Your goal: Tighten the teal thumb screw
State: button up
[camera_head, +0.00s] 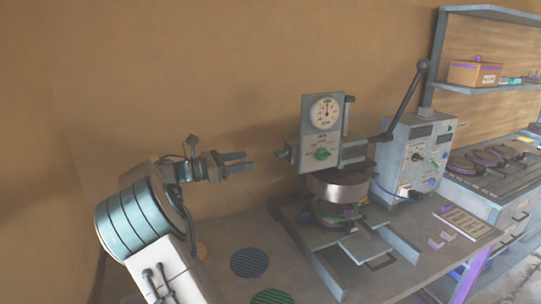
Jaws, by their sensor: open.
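The plate press has a grey head with a round dial gauge (324,111) on its front plate. A small teal-green screw (281,154) sticks out of the left side of the head; I take it for the thumb screw, though it is small in view. My gripper (250,161) is open and empty, its two fingers pointing right towards this screw. The fingertips are a short gap to the left of the screw, at about its height, and do not appear to touch it.
A brighter green knob (322,154) is on the front plate. A long lever (405,98) rises at the right beside a grey control box (412,155). Round striped discs (249,262) lie on the bench.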

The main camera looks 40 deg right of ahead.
aim_at(275, 155)
jog(key=p+x, duration=0.1)
jog(key=x, duration=0.8)
jog(key=shift+d, duration=0.25)
jog(key=c, duration=1)
